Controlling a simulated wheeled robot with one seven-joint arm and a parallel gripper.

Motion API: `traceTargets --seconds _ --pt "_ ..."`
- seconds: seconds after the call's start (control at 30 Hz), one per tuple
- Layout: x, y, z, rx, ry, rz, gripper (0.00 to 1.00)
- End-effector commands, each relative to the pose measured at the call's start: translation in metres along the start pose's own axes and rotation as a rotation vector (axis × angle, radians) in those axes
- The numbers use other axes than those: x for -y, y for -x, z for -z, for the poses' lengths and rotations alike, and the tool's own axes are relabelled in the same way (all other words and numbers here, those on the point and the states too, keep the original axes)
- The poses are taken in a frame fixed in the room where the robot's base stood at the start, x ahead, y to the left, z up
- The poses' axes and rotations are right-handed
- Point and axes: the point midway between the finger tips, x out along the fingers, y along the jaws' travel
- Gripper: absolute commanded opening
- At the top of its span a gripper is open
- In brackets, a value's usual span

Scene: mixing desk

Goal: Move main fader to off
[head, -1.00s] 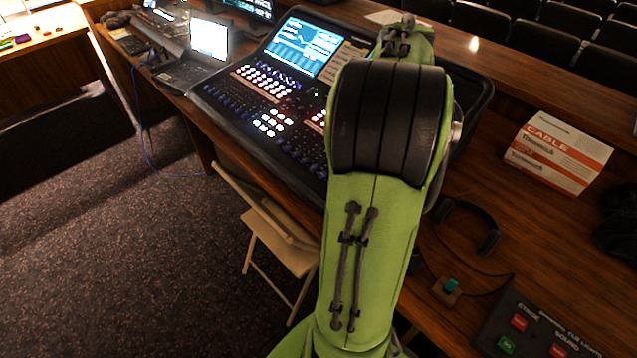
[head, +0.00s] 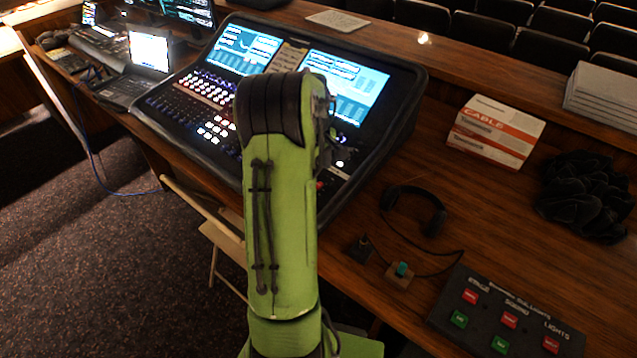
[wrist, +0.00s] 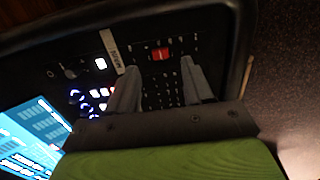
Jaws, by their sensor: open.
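The mixing desk (head: 205,140) stands on the wooden table in the head view, with two lit screens. In the wrist view, a red fader cap (wrist: 160,53) sits on the dark panel beside a pale label strip (wrist: 112,52) that seems to read MAIN. My gripper (wrist: 160,67) is open and empty, its two grey fingers on either side of the cap's line. The red cap shows just beyond the fingertips; I cannot tell whether they touch the panel.
A headset (head: 418,205), a cable box (head: 495,132) and a button panel (head: 505,318) lie on the table to the right. Black cloth (head: 585,195) lies further right. A laptop (head: 148,55) stands left of the desk. A folding chair (head: 222,235) stands in front.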

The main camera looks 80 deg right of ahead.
Motion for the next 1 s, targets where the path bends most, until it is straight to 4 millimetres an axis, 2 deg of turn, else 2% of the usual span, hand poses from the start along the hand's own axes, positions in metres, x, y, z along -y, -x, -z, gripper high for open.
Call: traceTargets --seconds 0.03,0.2,0.33,0.57,0.9,1.0 --pt "0.001 -0.015 -0.001 0.003 0.0 0.004 0.51" --pt "0.0 -0.045 0.0 0.001 -0.001 0.002 0.51" --pt "0.0 -0.054 0.0 0.0 -0.001 0.0 0.51" --pt "0.0 -0.055 0.0 -0.001 0.0 -0.001 0.51" --pt "0.0 -0.054 0.0 -0.001 0.0 -0.001 0.01" --pt "0.0 -0.054 0.0 -0.001 0.0 -0.001 0.0"
